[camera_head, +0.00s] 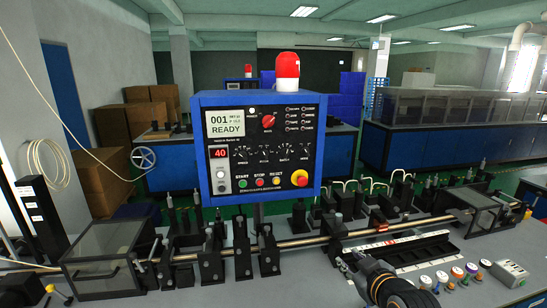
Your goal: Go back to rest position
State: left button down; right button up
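My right gripper (347,266) shows at the bottom centre-right, its dark arm coming up from the bottom edge. It is over the bench front, just left of a tray with a red-and-white scale strip. Its fingers are small and dark against the bench, so I cannot tell whether they are open or shut. I see nothing clearly held in it. My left gripper is not in view.
A blue control panel (258,165) with a red beacon (287,70) stands mid-bench. A long metal rod (300,240) runs across behind my gripper. A clear-covered box (105,255) is at left. Several coloured knobs (457,272) and a tray (430,254) lie right.

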jog(key=s+d+f+m+g+h, duration=0.1)
jog(key=s+d+f+m+g, duration=0.3)
jog(key=s+f, duration=0.8)
jog(key=s+d+f+m+g+h, duration=0.1)
jog(key=s+f+g+h, duration=0.1)
jog(key=s+f+g, duration=0.7)
jog(key=s+d+f+t, duration=0.1)
jog(key=s+f, duration=0.2)
jog(key=f, duration=1)
jog(key=s+d+f+t, duration=0.1)
jog(key=s+f, duration=0.1)
jog(key=f, duration=1.1)
jog(key=s+d+f+b, duration=0.1)
jog(key=s+f, duration=1.7)
jog(key=s, duration=0.1)
jog(key=shift+s+d+g, duration=0.2)
jog(key=shift+d+g, duration=0.05)
jog(key=shift+g, duration=0.15)
jog(key=shift+f, duration=0.1)
